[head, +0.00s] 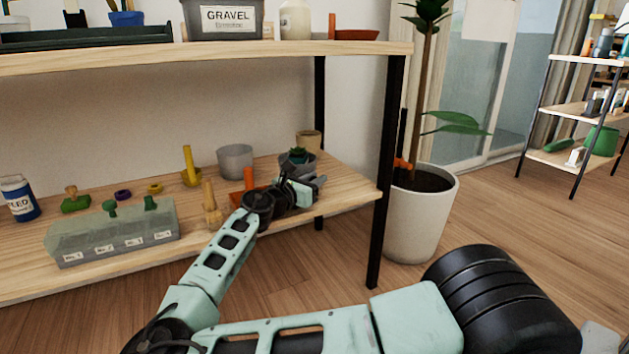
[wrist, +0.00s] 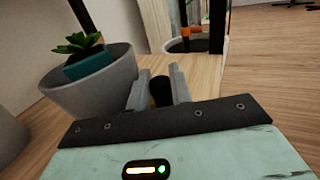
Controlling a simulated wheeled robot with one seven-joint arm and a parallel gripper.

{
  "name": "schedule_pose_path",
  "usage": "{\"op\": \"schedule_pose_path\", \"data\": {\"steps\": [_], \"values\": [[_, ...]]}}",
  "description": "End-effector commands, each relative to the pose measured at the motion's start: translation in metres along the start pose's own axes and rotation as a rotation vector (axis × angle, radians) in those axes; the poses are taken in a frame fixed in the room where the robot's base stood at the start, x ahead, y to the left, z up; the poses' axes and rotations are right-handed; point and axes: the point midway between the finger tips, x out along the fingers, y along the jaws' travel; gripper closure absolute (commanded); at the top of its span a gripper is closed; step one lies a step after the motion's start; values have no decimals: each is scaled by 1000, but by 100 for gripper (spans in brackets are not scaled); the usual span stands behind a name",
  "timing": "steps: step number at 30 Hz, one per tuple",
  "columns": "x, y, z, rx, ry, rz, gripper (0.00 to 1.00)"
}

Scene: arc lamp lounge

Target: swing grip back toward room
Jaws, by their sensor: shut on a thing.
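My gripper (head: 303,187) is at the right end of the lower wooden shelf (head: 345,190), beside a grey bowl (head: 299,162) with a small green plant in it. In the wrist view my gripper (wrist: 160,88) has its two grey fingers close around a small dark thing (wrist: 160,94) with a yellowish lower part. Most of that thing is hidden by the fingers and the gripper body. The grey bowl (wrist: 95,85) stands just left of the fingers, with the plant (wrist: 77,43) in a teal pot inside it. I cannot tell whether finger and bowl touch.
A black shelf post (head: 381,170) stands right of my gripper, with a white planter (head: 420,215) beyond it. The upper shelf (head: 220,55) hangs above. An orange block (head: 249,180), a wooden peg (head: 210,203) and a clear labelled box (head: 112,236) lie left. Open floor (head: 510,205) is at right.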

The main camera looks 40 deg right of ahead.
Motion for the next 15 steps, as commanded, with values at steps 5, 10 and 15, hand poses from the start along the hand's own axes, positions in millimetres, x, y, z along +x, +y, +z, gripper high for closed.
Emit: {"op": "schedule_pose_path", "data": {"steps": [5, 10, 15], "values": [[0, 2, 0, 1, 0, 4, 100], [0, 2, 0, 1, 0, 5, 73], [0, 1, 0, 0, 0, 3, 71]]}}
